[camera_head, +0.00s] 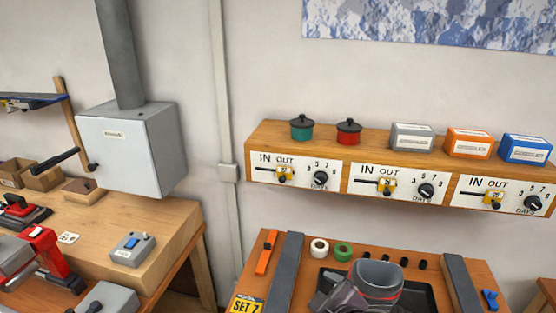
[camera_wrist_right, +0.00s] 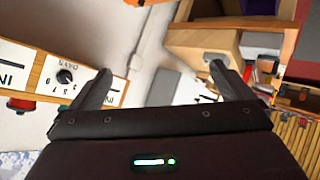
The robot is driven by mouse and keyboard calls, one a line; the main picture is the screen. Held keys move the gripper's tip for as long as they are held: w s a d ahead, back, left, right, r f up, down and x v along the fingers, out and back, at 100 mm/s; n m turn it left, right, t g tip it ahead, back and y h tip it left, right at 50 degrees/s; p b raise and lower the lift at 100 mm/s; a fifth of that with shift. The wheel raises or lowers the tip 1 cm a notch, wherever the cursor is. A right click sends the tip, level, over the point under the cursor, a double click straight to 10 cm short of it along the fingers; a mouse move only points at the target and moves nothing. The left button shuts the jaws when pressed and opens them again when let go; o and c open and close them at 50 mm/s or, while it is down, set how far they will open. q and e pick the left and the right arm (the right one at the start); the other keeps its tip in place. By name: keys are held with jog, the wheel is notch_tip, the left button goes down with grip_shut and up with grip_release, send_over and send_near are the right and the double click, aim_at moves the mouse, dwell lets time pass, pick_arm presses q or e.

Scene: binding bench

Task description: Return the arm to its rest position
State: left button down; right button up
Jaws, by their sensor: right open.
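My right gripper (camera_wrist_right: 160,68) shows in the right wrist view with its two dark fingers spread wide apart. Nothing is between the fingers; the wall and bench parts behind show through the gap. In the head view a dark grey rounded form with a red ring, seemingly part of my right arm, stands at the bottom over the black tray (camera_head: 425,295). Its fingers cannot be made out there. My left gripper is not in view.
A wooden shelf (camera_head: 258,137) with several dial panels carries a green pot (camera_head: 302,128), a red pot (camera_head: 348,132) and grey, orange and blue boxes. A grey cabinet (camera_head: 135,150) stands on the left bench. A red-and-grey tool (camera_head: 45,258) stands at left.

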jog(key=s+d+f+m+g+h, duration=0.4)
jog(key=s+d+f+m+g, duration=0.4)
jog(key=s+d+f, duration=0.5)
notch_tip(320, 180, down, 34)
jog(key=s+b, duration=0.2)
jog(key=b, duration=0.6)
jog(key=s+d+f+b, duration=0.1)
jog(key=s+f+b, duration=0.2)
jog(key=s+f, duration=0.7)
jog(key=s+d+f+g+b, duration=0.1)
jog(key=s+d+f+b, duration=0.1)
jog(key=s+f, duration=0.7)
notch_tip(320, 180, down, 7)
jog(key=shift+s+d+f+h+b, duration=0.15)
jog(key=shift+s+h+b, duration=0.2)
jog(key=shift+b, duration=0.35)
